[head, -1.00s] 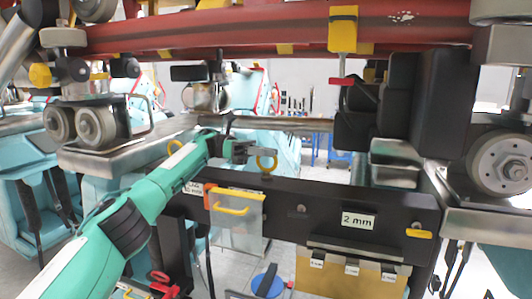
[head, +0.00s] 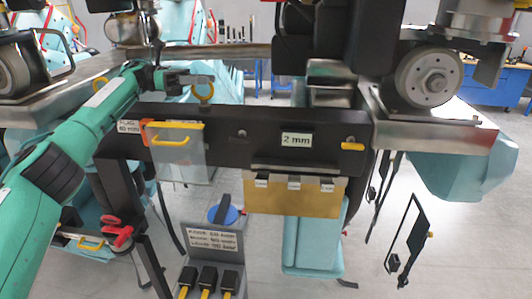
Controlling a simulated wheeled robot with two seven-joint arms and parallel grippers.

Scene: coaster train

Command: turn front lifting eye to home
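The lifting eye (head: 204,98) is a yellow ring standing upright on the top edge of a black beam (head: 225,117). My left gripper (head: 207,80) reaches in from the left, with its grey fingers at the top of the ring. The fingers overlap the ring in the picture; I cannot tell whether they touch it or how far apart they are. My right gripper is not in view.
The beam carries a "2 mm" label (head: 297,140), a clear flap with a yellow handle (head: 175,140) and a brass plate (head: 292,198). A grey stand (head: 212,250) with black-and-yellow levers is below. A wheel assembly (head: 430,78) is at right.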

